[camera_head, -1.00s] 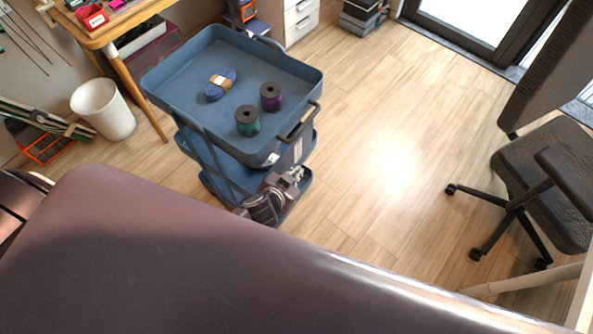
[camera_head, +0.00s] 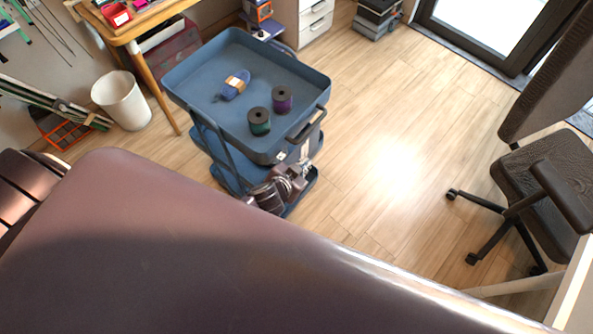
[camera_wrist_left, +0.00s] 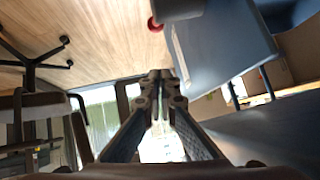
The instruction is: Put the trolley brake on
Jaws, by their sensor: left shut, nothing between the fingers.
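The blue trolley (camera_head: 200,75) stands left of centre in the head view, with a top tray, a dark handle (camera_head: 306,124) and lower shelves. My left gripper (camera_head: 305,167) is beside its lower right end, below the handle. In the left wrist view the gripper (camera_wrist_left: 160,76) is shut with nothing between its fingertips. Blue trolley panels (camera_wrist_left: 215,45) fill the upper right there. A small red part (camera_wrist_left: 154,24) shows beside a dark rounded part; I cannot tell whether it is the brake. No wheel of the trolley is clear in the head view. My right gripper is not seen.
The tray holds a green spool (camera_head: 259,121), a purple spool (camera_head: 282,99) and a blue yarn skein (camera_head: 234,86). A white bin (camera_head: 121,100) and wooden desk stand left. An office chair (camera_head: 555,170) is right. Wooden floor between is clear.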

